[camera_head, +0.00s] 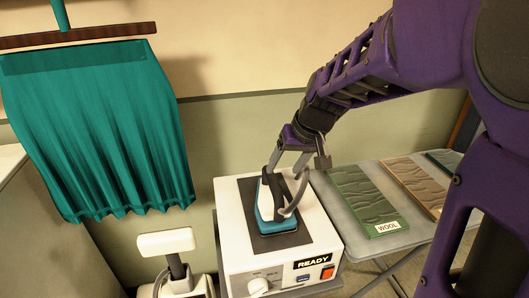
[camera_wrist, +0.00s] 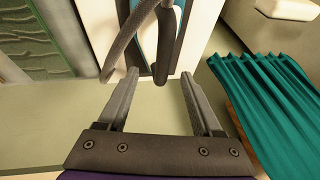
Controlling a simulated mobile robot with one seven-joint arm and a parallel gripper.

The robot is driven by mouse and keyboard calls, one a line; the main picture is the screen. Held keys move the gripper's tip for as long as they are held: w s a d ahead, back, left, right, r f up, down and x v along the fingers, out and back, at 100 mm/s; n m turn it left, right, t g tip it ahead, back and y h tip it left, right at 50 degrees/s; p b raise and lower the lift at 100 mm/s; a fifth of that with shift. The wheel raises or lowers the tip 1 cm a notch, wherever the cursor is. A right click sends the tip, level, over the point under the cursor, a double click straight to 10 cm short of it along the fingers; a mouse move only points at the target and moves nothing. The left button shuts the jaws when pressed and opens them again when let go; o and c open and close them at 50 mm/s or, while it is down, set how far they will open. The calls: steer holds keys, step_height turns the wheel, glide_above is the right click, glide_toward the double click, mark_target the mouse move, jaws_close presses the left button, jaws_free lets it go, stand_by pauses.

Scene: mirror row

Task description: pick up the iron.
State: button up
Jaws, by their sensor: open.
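The iron (camera_head: 277,223) has a teal and white body with a dark handle. It rests on a dark pad on top of a white box (camera_head: 307,216) labelled READY. My gripper (camera_head: 287,174) is just above the iron's handle end in the head view, pointing down, open and empty. In the wrist view my gripper (camera_wrist: 159,76) has its fingers spread, and the iron's dark handle (camera_wrist: 169,45) ends near the gap between the fingertips. A dark curved cord or grip part runs beside it. Whether a finger touches the iron I cannot tell.
A grey folding table (camera_head: 364,252) at the right holds textured sample boards, one green board (camera_head: 364,196) labelled WOOL. A teal pleated cloth (camera_head: 105,130) hangs at the left. A white padded device (camera_head: 166,241) stands below it. The box front has a knob and an orange switch.

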mark_target(276, 180)
steer(key=b+x, duration=0.2)
steer(key=x, duration=0.4)
steer(key=shift+w+a+f, duration=0.1)
steer(key=shift+w+f, duration=0.05)
steer(key=shift+f, duration=0.1)
steer(key=b+x, duration=0.1)
steer(key=x, duration=0.2)
steer(key=b+x, duration=0.1)
steer(key=x, duration=0.1)
steer(key=shift+a+b, duration=0.3)
steer(key=shift+b, duration=0.05)
jaws_close()
stand_by(0.6)
steer(key=shift+w+r, duration=0.1)
steer(key=shift+r, duration=0.05)
